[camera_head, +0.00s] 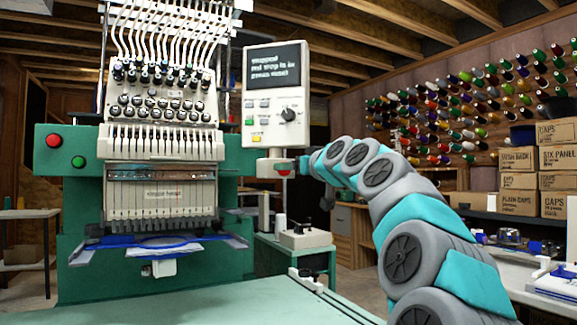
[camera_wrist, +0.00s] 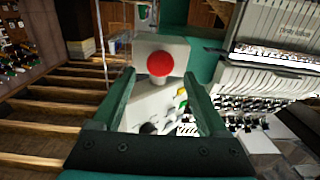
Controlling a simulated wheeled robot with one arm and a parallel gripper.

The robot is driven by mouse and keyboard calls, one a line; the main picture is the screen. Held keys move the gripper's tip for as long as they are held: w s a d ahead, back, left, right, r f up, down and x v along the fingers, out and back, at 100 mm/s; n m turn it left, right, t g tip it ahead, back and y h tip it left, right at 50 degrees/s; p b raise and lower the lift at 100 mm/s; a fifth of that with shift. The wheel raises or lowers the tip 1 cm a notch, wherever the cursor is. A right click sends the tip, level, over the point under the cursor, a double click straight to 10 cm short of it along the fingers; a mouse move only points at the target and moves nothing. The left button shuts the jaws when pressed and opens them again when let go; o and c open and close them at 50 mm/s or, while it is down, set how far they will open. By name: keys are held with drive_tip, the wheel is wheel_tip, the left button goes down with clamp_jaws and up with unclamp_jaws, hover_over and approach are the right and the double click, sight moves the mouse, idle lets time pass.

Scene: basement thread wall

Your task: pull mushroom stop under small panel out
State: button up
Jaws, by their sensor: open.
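The red mushroom stop (camera_wrist: 160,63) faces the camera in the wrist view, on a pale box (camera_wrist: 178,45). My gripper (camera_wrist: 160,74) is open, with one green finger on each side of the stop and visible gaps between. I cannot tell how deep the fingertips reach along it. My gripper (camera_head: 303,166) is just right of the box there, mostly hidden by my wrist.
The green embroidery machine (camera_head: 70,215) stands to the left, with its own red button (camera_head: 54,140) and a green one (camera_head: 78,162). A small grey box (camera_head: 306,237) sits on a stand below the panel. Thread spools (camera_head: 450,110) cover the right wall.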

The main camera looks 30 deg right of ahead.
drive_tip(key=shift+w, duration=1.35)
drive_tip(key=shift+c, duration=0.4)
clamp_jaws()
